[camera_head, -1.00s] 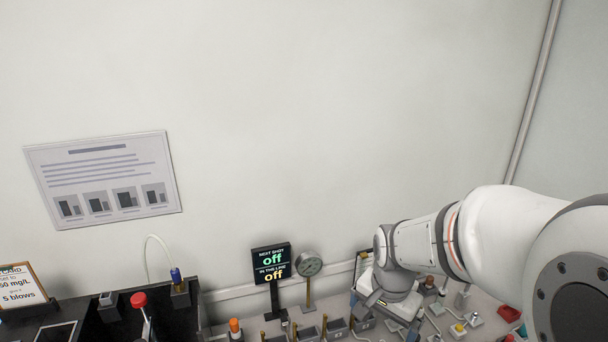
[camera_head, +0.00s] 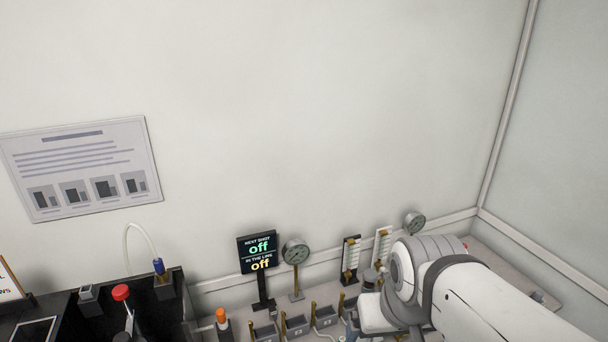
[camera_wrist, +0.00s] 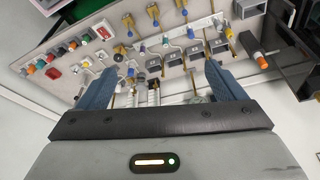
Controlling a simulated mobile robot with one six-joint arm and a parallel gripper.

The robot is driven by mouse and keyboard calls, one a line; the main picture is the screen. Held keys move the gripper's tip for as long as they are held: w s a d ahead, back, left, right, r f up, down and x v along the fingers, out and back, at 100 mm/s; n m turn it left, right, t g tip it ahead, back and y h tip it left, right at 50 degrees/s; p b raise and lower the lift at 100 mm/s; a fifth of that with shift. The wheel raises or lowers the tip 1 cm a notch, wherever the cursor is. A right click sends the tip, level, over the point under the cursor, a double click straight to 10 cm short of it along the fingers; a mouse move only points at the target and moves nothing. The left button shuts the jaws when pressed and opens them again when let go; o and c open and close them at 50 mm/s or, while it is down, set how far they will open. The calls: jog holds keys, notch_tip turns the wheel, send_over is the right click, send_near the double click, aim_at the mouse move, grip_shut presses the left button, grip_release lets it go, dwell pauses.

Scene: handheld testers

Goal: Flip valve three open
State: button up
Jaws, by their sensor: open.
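A row of several grey boxes with upright brass levers stands on the bench, including one at the left (camera_head: 266,332) and one third from the left (camera_head: 325,316). I take these for the valves, but read no numbers on them. In the wrist view the row runs the other way, with a similar third box (camera_wrist: 173,58). My gripper (camera_wrist: 155,78) has its two blue fingers spread wide with nothing between them, short of the row. In the head view my arm hides the gripper and the right part of the bench.
A black sign (camera_head: 258,252) reads "NEXT SHOT off, IN THE LINE off". A gauge (camera_head: 295,252) stands beside it, and an orange-capped post (camera_head: 222,320) is left of the row. Coloured buttons (camera_wrist: 52,72) sit across the bench.

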jog(key=shift+f, duration=0.1)
jog(key=c, duration=0.3)
jog(key=w+f+g+b, duration=0.1)
jog(key=w+f+b, duration=0.3)
jog(key=w+f, duration=0.1)
jog(key=w+f+n+g+b, duration=0.1)
jog(key=w+f+b, duration=0.4)
jog(key=f, duration=0.1)
jog(key=shift+w+f, duration=0.4)
jog(key=c, duration=1.1)
jog(key=shift+n+g+h, duration=0.4)
jog(key=shift+g, duration=0.4)
jog(key=w+f+b, duration=0.2)
jog(key=f, duration=0.2)
jog(key=w+f+b, duration=0.1)
jog(key=w+f, duration=0.2)
jog(key=f, duration=0.1)
jog(key=w+f+b, duration=0.2)
jog(key=w+f, duration=0.1)
jog(key=f, duration=0.1)
jog(key=shift+w+f+b, duration=0.2)
jog(key=shift+f+b, duration=0.1)
jog(key=shift+b, duration=0.05)
grip_shut()
